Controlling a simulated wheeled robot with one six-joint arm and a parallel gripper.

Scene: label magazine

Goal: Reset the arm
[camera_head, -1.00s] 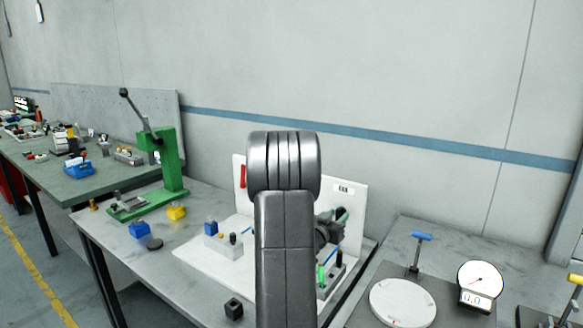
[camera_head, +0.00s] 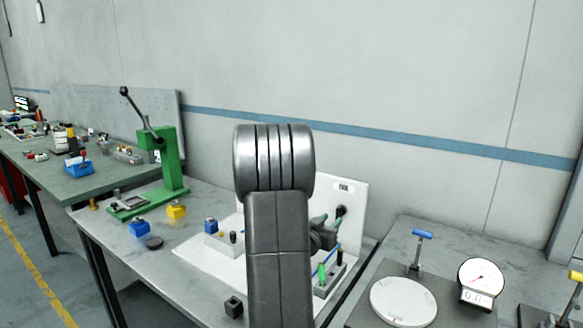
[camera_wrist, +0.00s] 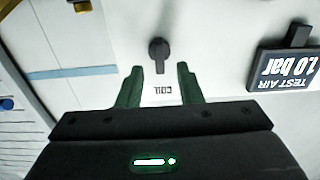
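My gripper (camera_wrist: 159,88) shows in the wrist view with its two green fingers apart and nothing held between them. A dark round knob with a short stem (camera_wrist: 159,52) is on the white panel just beyond the fingertips, apart from them as far as I can tell. A small printed label (camera_wrist: 163,90) on the panel shows between the fingers. In the head view my grey arm stands in the middle and hides much of the white panel (camera_head: 356,190). A green finger of my gripper shows just right of the arm, close to the dark knob (camera_head: 341,211).
A green lever press (camera_head: 172,165) stands left on the bench (camera_head: 190,265). Blue and yellow blocks and a dark disc (camera_head: 154,243) lie near it. A holder with a green pen (camera_head: 322,272) is right of my arm.

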